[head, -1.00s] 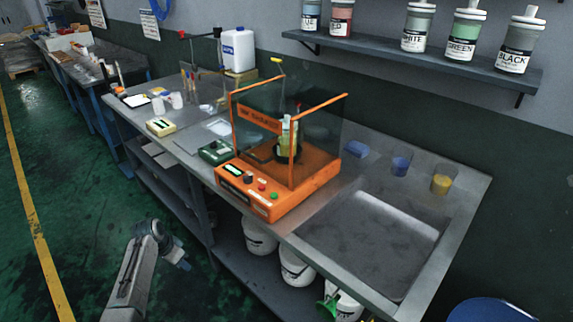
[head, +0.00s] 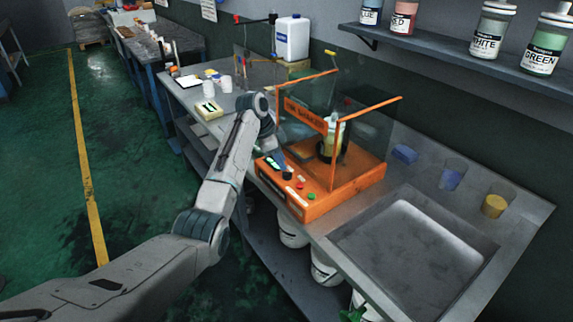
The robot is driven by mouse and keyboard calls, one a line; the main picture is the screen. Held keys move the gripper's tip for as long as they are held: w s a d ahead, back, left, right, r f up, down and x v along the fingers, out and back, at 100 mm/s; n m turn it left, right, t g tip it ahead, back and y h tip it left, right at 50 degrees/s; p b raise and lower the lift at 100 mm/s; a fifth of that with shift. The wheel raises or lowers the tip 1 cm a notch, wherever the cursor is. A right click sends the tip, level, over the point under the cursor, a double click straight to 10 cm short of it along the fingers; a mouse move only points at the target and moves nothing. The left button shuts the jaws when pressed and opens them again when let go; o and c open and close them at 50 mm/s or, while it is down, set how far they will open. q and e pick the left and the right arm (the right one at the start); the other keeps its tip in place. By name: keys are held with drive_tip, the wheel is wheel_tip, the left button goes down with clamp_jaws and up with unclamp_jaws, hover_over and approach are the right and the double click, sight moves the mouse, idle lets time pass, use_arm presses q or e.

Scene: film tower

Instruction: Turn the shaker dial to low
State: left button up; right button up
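The orange shaker (head: 320,205) stands on the bench, with clear panels around a dark holder and a bottle (head: 333,135). Its sloped front panel carries a small display, a black dial (head: 287,176), a red button (head: 300,184) and a green button (head: 311,196). The dial's setting is too small to read. My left arm reaches in from the lower left. My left gripper (head: 279,158) is at the left end of the front panel, close to the dial; I cannot tell whether it touches. Its fingers are small and partly hidden by the wrist. My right gripper is out of view.
A yellowish device (head: 208,110) sits left of my wrist. Labelled bottles stand on the wall shelf (head: 455,62). White buckets are under the bench.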

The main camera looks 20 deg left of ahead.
sight(287, 172)
use_arm(q)
drive_tip(key=shift+p+x, duration=0.3)
drive_tip(key=shift+x, duration=1.65)
clamp_jaws()
